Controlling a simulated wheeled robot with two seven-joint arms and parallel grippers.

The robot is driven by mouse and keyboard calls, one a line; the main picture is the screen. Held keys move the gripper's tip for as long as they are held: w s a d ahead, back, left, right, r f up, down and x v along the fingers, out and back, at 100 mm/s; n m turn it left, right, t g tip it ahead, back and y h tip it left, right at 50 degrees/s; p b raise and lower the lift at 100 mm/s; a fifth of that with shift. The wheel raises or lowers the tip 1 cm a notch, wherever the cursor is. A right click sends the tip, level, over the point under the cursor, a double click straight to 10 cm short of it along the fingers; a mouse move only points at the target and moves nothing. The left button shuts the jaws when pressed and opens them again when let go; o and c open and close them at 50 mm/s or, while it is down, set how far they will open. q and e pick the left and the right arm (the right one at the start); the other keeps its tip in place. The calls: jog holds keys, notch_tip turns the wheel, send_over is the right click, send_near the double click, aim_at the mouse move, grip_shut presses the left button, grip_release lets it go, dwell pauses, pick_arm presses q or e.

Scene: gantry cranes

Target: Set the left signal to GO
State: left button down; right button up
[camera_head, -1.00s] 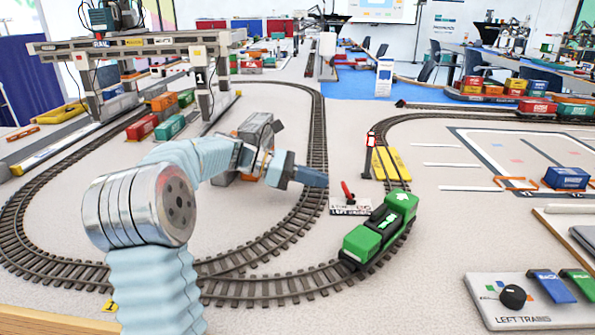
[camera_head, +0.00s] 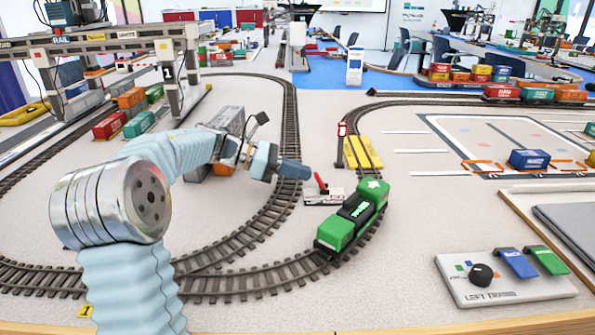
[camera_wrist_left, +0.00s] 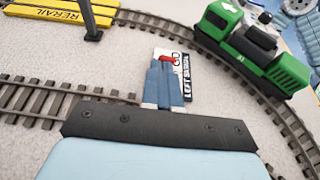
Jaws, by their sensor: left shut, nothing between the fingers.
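The left signal's lever has a red handle (camera_head: 321,183) and stands tilted on a small white plate (camera_head: 324,198). In the left wrist view the plate (camera_wrist_left: 187,80) reads LEFT SIGNAL and GO, and part of it is hidden by my fingers. My left gripper (camera_head: 292,169) is shut and empty, just left of the lever in the head view. In the left wrist view its fingers (camera_wrist_left: 164,85) point at the red handle (camera_wrist_left: 168,58); I cannot tell whether they touch. A signal post (camera_head: 341,146) with a red head stands behind the plate. My right gripper is not in view.
A green locomotive (camera_head: 352,214) stands on the curved track right of the plate. A yellow rerail piece (camera_head: 365,152) lies behind it. A control panel (camera_head: 500,285) marked LEFT TRAINS is at front right. A grey gantry crane (camera_head: 110,45) stands at back left.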

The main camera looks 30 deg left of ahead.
pick_arm(q)
jog(key=shift+w+d+r+g, duration=0.1)
jog(key=shift+d+r+g, duration=0.05)
jog(key=shift+r+g, duration=0.15)
jog(key=shift+w+d+r+y, duration=0.15)
jog(key=shift+d+y, duration=0.05)
jog(key=shift+y, duration=0.1)
jog(key=shift+r, duration=0.1)
jog(key=shift+w+d+r, duration=0.4)
jog(key=shift+d, duration=0.3)
jog(key=shift+w+d+r, duration=0.4)
jog(key=shift+d, duration=0.25)
jog(key=shift+r+p, duration=0.45)
jog(key=shift+r, duration=0.35)
